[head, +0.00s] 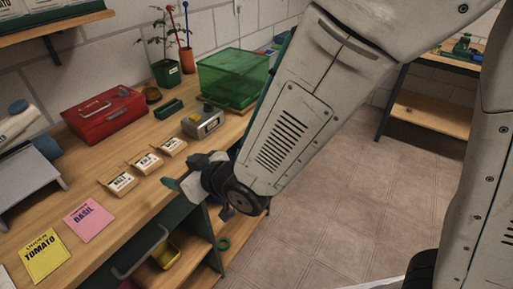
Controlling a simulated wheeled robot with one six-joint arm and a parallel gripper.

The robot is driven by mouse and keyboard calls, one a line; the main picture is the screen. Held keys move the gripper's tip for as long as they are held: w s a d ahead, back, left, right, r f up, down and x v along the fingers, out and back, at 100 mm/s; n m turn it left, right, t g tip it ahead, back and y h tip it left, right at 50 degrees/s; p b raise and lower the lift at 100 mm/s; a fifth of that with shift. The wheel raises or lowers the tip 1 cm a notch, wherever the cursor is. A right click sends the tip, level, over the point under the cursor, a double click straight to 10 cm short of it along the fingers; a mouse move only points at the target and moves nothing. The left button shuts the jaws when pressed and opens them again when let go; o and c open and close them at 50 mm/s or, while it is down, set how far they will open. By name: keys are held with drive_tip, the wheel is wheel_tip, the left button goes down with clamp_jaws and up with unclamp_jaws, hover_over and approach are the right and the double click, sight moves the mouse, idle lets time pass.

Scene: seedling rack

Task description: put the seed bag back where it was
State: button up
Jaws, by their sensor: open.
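Three small tan seed bags with white labels lie in a slanting row on the wooden bench: a front one (120,182), a middle one (147,161) and a back one (173,147). The label print is too small to read surely, so I cannot tell which bag the task means. My gripper (178,184) is open at the bench's front edge, to the right of the front bag and apart from the bags. My arm hides part of the space behind it.
A grey device (203,122), a red toolbox (104,114), a green clear-lidded box (236,77) and a potted seedling (166,72) stand farther back. Yellow (45,255) and pink (88,219) cards lie at the front left. Shelves (185,255) sit below the bench.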

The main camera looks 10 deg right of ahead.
drive_tip(key=w+d+r+m+g+h, duration=0.1)
drive_tip(key=d+r+m+h, duration=0.25)
drive_tip(key=d, duration=0.75)
drive_tip(key=w+d+r+m+h, duration=0.1)
drive_tip(key=d+r+m+h, duration=0.2)
drive_tip(key=d, duration=0.8)
drive_tip(key=s+d+r+m+g+h, duration=0.1)
drive_tip(key=s+d+r+g+h, duration=0.1)
drive_tip(key=s+d, duration=0.5)
drive_tip(key=s+d+r+m+g+h, duration=0.2)
drive_tip(key=s+d+r+g, duration=0.2)
drive_tip(key=s+d, duration=0.4)
drive_tip(key=s, duration=0.4)
drive_tip(key=shift+d+r+g, duration=0.15)
drive_tip(key=shift+g, duration=0.15)
drive_tip(key=shift+w+m, duration=0.1)
drive_tip(key=shift+m, duration=0.15)
